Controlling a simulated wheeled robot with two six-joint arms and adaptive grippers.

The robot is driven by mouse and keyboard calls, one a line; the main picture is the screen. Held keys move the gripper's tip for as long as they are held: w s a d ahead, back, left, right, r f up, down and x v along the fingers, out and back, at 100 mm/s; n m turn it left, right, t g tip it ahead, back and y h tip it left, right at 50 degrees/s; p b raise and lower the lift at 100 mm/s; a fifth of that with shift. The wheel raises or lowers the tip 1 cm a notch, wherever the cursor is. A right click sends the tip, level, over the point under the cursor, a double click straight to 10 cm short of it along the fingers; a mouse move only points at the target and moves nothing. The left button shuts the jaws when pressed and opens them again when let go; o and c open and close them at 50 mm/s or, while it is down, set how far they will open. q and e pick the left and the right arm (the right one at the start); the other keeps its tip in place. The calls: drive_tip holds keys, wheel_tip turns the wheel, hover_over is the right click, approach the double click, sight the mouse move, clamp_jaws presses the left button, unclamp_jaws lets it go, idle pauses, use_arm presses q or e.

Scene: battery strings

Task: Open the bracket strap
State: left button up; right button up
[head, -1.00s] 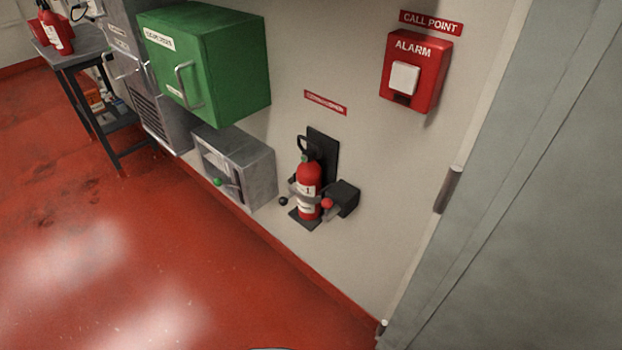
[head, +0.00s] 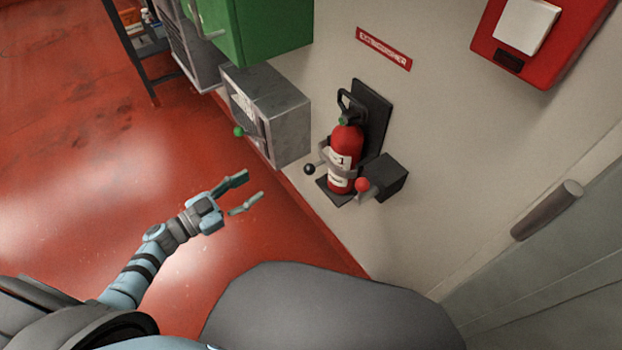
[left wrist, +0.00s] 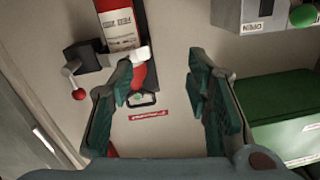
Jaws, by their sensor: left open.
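The red fire extinguisher (head: 347,142) stands upright in its black wall bracket (head: 372,110). The grey bracket strap (head: 327,157) passes around the extinguisher's front. A black knob (head: 309,169) is at its left and a red knob (head: 362,184) at its right, by a dark box (head: 387,178). My left gripper (head: 255,184) is open and empty, left of the bracket and apart from it. In the left wrist view, the open fingers (left wrist: 161,68) frame the wall; the extinguisher (left wrist: 118,28) and red knob (left wrist: 78,94) show at upper left. My right gripper is not in view.
A grey wall box (head: 290,130) with a green knob (head: 238,131) is left of the extinguisher. A green cabinet (head: 270,30) hangs above it. A red alarm box (head: 545,40) and a door handle (head: 547,210) are at the right. The red floor (head: 80,190) at left is clear.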

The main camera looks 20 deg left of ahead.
sight(310, 168)
use_arm(q)
drive_tip(key=w+d+r+m+g+h, duration=0.1)
drive_tip(key=w+d, duration=0.1)
drive_tip(key=d, duration=0.2)
drive_tip(key=w+d+r+m+g+h+b, duration=0.1)
drive_tip(key=w+d, duration=0.2)
drive_tip(key=d, duration=0.2)
drive_tip(key=w+d+r+m+g+h+b, duration=0.1)
drive_tip(key=w+d+h, duration=0.1)
drive_tip(key=d, duration=0.3)
drive_tip(key=shift+w+d+r+m, duration=0.1)
drive_tip(key=shift+w+m, duration=0.2)
clamp_jaws()
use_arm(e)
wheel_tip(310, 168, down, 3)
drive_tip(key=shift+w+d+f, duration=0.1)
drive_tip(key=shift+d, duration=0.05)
